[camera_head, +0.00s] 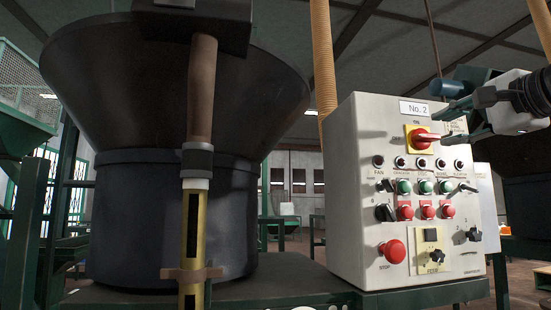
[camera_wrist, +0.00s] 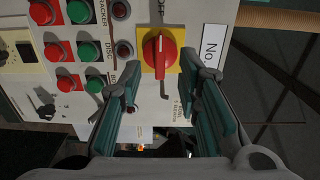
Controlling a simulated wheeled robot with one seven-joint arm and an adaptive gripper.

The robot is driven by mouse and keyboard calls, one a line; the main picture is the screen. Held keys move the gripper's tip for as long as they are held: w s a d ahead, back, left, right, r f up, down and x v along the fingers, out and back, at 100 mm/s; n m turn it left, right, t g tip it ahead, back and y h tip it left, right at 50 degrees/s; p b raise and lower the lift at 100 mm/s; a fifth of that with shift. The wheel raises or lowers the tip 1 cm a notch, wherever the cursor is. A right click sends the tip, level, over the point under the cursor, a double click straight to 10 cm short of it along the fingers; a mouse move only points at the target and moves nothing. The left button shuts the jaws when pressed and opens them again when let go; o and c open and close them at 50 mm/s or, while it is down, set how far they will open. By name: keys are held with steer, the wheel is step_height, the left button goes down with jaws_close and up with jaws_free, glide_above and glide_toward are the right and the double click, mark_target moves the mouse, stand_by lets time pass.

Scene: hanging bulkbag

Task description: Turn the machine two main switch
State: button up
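The machine two main switch (camera_head: 422,138) is a red rotary handle on a yellow plate, high on the grey control box (camera_head: 350,200) labelled "No. 2" (camera_head: 413,108). Its handle lies roughly level in the head view, pointing right. The switch also shows in the wrist view (camera_wrist: 160,52), top centre, beyond the fingertips. My gripper (camera_head: 447,115) is at the box's upper right, in front of the panel. In the wrist view my gripper (camera_wrist: 168,82) is open, its teal-padded fingers spread with nothing between them. The fingertips look close to the switch; contact cannot be told.
Below the switch are lamps, green buttons (camera_head: 425,187), red buttons (camera_head: 427,212) and black selector knobs. A red stop button (camera_head: 393,251) sits at lower left. A large dark hopper (camera_head: 175,90) and a yellow post (camera_head: 192,240) stand left. The box rests on a green-edged table (camera_head: 425,296).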

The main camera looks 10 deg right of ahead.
steer(key=s, duration=0.7)
steer(key=shift+d, duration=0.1)
steer(key=s+a+f+n+g+y, duration=0.1)
steer(key=a+f+n+g, duration=0.2)
steer(key=a+f, duration=0.45)
steer(key=a+f+n+g+y, duration=0.25)
steer(key=a+f, duration=0.25)
steer(key=f, duration=0.6)
steer(key=s+a+f+n+g, duration=0.1)
steer(key=a+f+n+g, duration=0.4)
steer(key=f, duration=0.4)
steer(key=s+a+f+n+g+h, duration=0.2)
steer(key=s+f+n+g, duration=0.1)
steer(key=s+f, duration=0.55)
steer(key=s+a+f+n+g+h, duration=0.2)
steer(key=s+a+f+n+g, duration=0.3)
steer(key=f, duration=0.7)
steer(key=d+r+t+p, duration=0.1)
steer(key=r+t+p, duration=0.1)
steer(key=r+p, duration=0.4)
steer(key=s+d+r+m+t+p, duration=0.1)
steer(key=d+r+t+p, duration=0.1)
steer(key=r+p, duration=0.5)
steer(key=shift+s+r+t, duration=0.15)
steer(key=shift+r+t, duration=0.2)
steer(key=shift+r, duration=0.25)
